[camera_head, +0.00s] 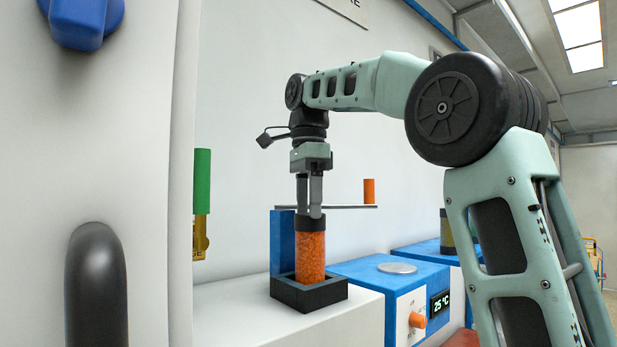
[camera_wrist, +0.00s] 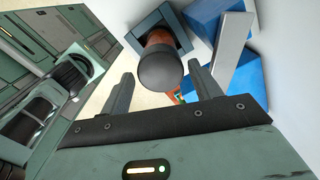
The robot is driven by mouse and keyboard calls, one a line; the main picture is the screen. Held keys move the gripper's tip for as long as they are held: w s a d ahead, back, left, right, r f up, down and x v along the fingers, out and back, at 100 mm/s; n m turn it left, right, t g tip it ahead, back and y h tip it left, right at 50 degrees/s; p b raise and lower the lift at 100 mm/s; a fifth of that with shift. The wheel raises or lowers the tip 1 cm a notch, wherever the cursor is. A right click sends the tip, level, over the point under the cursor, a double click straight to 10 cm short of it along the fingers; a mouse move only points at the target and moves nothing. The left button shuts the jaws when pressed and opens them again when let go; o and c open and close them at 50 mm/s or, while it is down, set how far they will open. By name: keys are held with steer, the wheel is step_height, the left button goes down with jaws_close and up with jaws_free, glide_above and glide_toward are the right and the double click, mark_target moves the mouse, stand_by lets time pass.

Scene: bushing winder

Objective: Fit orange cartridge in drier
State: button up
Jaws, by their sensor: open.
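The orange cartridge (camera_head: 311,256) stands upright in the square dark holder (camera_head: 308,294) of the drier, against a blue upright block (camera_head: 283,243). It has a black cap, which faces the camera in the wrist view (camera_wrist: 160,68). My gripper (camera_head: 309,213) points down over the cartridge, its fingertips at about the height of the cap. In the wrist view the two fingers (camera_wrist: 163,88) are apart, with the cap between and just beyond their tips. I see no grip on it. The cartridge's lower end is hidden by the holder's rim.
A thin lever with an orange handle (camera_head: 369,191) extends behind my gripper. A blue unit (camera_head: 395,287) with an orange knob and a 25 °C display stands to the right. A green-handled valve (camera_head: 202,182) is at the left. The white top in front of the holder is clear.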

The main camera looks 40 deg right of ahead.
steer(key=shift+r+p, duration=0.45)
steer(key=shift+r, duration=2.7)
